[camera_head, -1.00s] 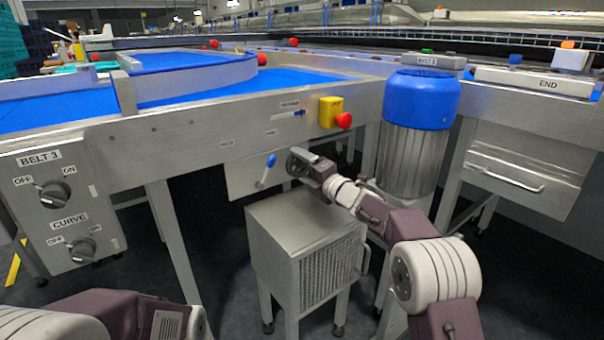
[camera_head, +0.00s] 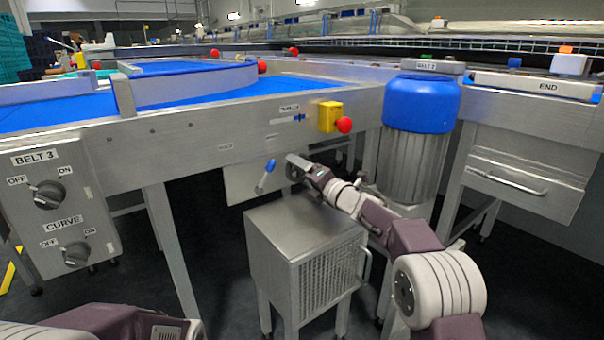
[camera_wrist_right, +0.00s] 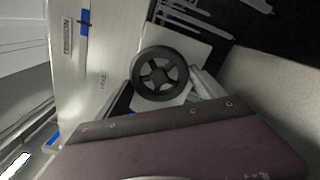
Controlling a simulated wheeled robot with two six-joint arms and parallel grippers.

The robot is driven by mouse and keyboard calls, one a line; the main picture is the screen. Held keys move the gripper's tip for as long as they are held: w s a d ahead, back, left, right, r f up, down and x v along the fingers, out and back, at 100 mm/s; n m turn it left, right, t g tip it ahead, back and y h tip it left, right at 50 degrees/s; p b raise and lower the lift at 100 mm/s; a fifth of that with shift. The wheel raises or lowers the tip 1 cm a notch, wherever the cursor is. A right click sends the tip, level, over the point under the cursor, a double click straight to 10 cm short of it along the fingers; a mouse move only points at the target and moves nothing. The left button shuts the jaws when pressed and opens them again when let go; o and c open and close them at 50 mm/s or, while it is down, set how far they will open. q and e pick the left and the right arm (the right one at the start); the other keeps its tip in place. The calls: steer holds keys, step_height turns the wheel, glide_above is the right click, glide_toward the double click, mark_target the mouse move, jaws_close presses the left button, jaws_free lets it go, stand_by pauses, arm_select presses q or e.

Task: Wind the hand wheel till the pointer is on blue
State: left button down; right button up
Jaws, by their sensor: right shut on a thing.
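The dark spoked hand wheel (camera_wrist_right: 159,72) shows in the right wrist view, under the belt frame. In the head view my right gripper (camera_head: 292,165) is at the wheel's place and covers most of it. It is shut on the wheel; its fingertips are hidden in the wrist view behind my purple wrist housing. A small labelled scale with a blue mark (camera_head: 299,118) sits on the frame above; a blue patch (camera_wrist_right: 85,21) also shows in the wrist view. The pointer's exact position is too small to read. My left gripper is out of view; only its arm shows at lower left.
A red stop button (camera_head: 344,125) on a yellow box is above right. A steel cabinet (camera_head: 307,225) stands below, and a blue-topped motor (camera_head: 421,103) stands right.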

steer(key=shift+f, duration=0.1)
steer(key=o, duration=1.3)
steer(key=shift+o, duration=0.2)
steer(key=p+v, duration=0.2)
steer(key=v, duration=0.6)
steer(key=shift+s+d, duration=0.15)
steer(key=shift+s, duration=0.1)
steer(key=shift+s+d, duration=0.15)
steer(key=shift+s, duration=0.05)
